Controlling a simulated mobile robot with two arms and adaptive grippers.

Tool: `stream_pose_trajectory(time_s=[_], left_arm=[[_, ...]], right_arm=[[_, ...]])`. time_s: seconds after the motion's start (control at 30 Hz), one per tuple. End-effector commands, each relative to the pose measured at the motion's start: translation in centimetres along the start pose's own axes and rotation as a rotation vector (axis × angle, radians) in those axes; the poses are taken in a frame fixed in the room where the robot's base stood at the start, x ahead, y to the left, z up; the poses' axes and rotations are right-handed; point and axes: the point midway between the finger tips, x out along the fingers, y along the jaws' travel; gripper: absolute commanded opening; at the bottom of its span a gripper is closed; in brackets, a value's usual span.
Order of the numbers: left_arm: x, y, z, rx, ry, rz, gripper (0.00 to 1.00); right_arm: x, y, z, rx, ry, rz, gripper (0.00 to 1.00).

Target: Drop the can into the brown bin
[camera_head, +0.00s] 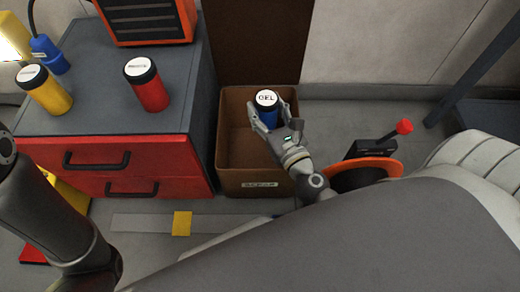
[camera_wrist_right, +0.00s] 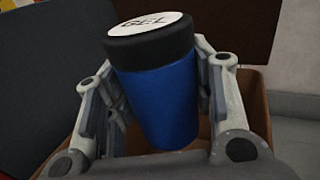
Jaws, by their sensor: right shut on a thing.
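A blue can with a black lid and a white top marked GEL (camera_head: 267,108) is held in my right gripper (camera_head: 268,117). In the right wrist view the can (camera_wrist_right: 158,100) stands nearly upright, slightly tilted, between the two fingers of the gripper (camera_wrist_right: 160,105), which are shut on its sides. The brown bin (camera_head: 255,179) stands on the floor, open at the top, with a label on its front. In the head view the can and gripper appear over the bin's opening; the exact height is hard to tell. My left gripper is out of view; only part of that arm shows at the lower left.
A red cabinet with a grey top (camera_head: 100,115) stands left of the bin. It carries a yellow can (camera_head: 46,92), a red can (camera_head: 148,88) and an orange device (camera_head: 146,22). A black object with a red knob (camera_head: 375,147) is at the right. A brown panel (camera_head: 257,40) rises behind the bin.

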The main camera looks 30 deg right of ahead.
Motion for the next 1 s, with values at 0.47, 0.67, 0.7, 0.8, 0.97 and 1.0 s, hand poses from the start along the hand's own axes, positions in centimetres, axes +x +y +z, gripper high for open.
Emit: stream_pose_trajectory(time_s=[0.47,0.67,0.7,0.8,0.97,1.0], left_arm=[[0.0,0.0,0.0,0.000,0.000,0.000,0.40],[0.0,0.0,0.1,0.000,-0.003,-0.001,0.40],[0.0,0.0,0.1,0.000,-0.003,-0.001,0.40],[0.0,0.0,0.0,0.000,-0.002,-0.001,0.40],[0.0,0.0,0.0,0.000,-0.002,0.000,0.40],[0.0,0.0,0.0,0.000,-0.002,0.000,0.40]], right_arm=[[0.0,0.0,0.2,0.000,-0.002,0.000,0.75],[0.0,0.0,0.0,0.000,0.000,0.000,0.75],[-0.1,0.0,0.0,-0.001,0.000,0.000,0.75],[-0.5,0.0,0.0,-0.002,0.002,-0.001,0.75],[-1.6,-0.1,-0.1,-0.004,0.004,-0.002,0.75],[-1.9,0.0,-0.1,-0.004,0.004,-0.002,0.75]])
